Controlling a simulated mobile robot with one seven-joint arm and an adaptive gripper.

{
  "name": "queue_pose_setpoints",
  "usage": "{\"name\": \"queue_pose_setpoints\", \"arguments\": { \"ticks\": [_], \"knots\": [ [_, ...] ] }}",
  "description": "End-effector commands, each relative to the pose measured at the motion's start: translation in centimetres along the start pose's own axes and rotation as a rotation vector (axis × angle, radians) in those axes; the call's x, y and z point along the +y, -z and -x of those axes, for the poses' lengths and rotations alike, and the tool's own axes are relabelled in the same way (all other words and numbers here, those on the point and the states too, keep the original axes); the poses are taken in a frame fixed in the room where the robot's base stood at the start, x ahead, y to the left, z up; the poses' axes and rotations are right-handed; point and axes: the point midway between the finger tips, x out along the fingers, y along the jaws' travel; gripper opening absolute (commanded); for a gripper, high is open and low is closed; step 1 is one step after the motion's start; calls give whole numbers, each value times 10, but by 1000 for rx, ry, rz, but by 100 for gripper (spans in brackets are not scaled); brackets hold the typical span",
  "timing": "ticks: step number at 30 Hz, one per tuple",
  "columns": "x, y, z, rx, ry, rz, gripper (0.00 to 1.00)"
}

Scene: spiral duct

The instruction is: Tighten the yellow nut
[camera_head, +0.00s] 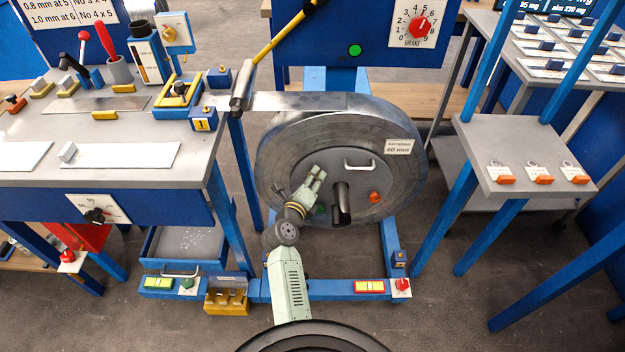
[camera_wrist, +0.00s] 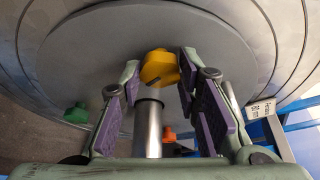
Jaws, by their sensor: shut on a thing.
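The yellow nut (camera_wrist: 160,68) is a lobed knob on the face of the grey coil disc (camera_wrist: 110,45), seen in the wrist view. My gripper (camera_wrist: 158,72) has its purple-padded fingers on either side of the nut and is shut on it. In the head view my gripper (camera_head: 317,174) is against the front of the disc (camera_head: 340,150), left of the bar handle. The nut cannot be made out there, as my gripper covers that spot.
A metal spindle (camera_wrist: 148,128) sticks out close to my fingers; it also shows in the head view (camera_head: 341,203). A green knob (camera_wrist: 77,112) and an orange knob (camera_wrist: 169,135) sit nearby. A bar handle (camera_head: 359,164) is on the disc. A workbench (camera_head: 190,145) stands left.

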Motion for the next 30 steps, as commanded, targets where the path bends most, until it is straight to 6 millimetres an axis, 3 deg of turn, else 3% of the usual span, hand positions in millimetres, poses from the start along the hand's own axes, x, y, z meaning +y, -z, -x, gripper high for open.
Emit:
{"name": "queue_pose_setpoints", "arguments": {
  "ticks": [18, 19, 27, 30],
  "knots": [
    [0, 1, 0, 2, -17, -43, 3],
    [0, 1, 0, 2, -17, -43, 31],
    [0, 1, 0, 1, -17, -42, 49],
    [0, 0, 0, 1, -17, -42, 50]
  ]
}}
